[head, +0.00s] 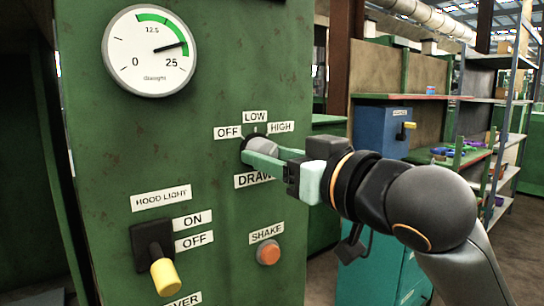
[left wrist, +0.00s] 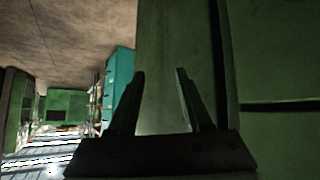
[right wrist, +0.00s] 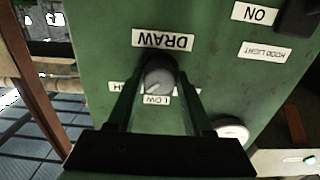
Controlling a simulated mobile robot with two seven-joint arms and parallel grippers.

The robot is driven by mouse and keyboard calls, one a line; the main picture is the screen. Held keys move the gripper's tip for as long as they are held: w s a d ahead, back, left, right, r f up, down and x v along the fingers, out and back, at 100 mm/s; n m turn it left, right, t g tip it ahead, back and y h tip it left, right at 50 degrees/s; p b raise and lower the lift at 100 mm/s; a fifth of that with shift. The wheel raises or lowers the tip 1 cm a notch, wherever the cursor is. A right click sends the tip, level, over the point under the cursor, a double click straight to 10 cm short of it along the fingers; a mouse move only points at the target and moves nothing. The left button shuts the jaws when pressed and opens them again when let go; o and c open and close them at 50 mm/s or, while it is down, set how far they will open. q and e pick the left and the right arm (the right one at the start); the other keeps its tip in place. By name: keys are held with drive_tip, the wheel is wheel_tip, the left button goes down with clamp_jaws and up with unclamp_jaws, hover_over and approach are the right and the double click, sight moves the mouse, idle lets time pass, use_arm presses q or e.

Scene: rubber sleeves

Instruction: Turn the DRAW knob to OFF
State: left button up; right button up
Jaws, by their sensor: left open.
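The DRAW knob (head: 258,147) is a grey round knob on the green panel, under the labels OFF (head: 228,133), LOW (head: 255,117) and HIGH (head: 281,127). In the right wrist view, the knob (right wrist: 160,74) appears upside down between my right fingertips. Its exact pointing direction is too small to tell. My right gripper (head: 262,160) reaches in from the right, its fingers around the knob. In the right wrist view, my right gripper (right wrist: 160,84) has its fingers apart, one on each side. My left gripper (left wrist: 160,76) is open and empty, and is not in the head view.
A gauge (head: 150,50) is at the panel's upper left. Below are a yellow-tipped HOOD LIGHT lever (head: 163,276) and an orange SHAKE button (head: 268,252). Shelves (head: 500,100) and a blue box (head: 382,130) stand behind at right.

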clamp_jaws()
